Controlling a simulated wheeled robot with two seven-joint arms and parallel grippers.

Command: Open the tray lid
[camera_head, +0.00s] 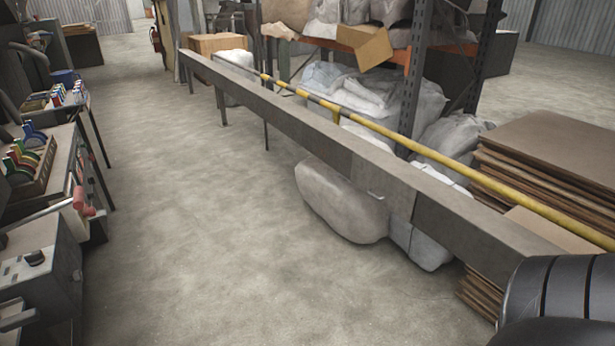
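A long grey metal tray (285,120) runs from the far left of the camera_head view to the lower right, raised above the floor on thin legs. A short section on its near right half is set off by seams and looks like the lid (385,178). A small handle (376,194) sits on the side of that section. The lid looks shut, flush with the tray on both sides. The inside of the tray is hidden. Neither of my grippers is in view.
A yellow and black striped rail (455,173) runs behind the tray. White sacks (340,200) lie under it, and stacked brown boards (550,150) stand at the right. Benches with a grey control box (40,275) line the left. The floor (200,240) between is clear.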

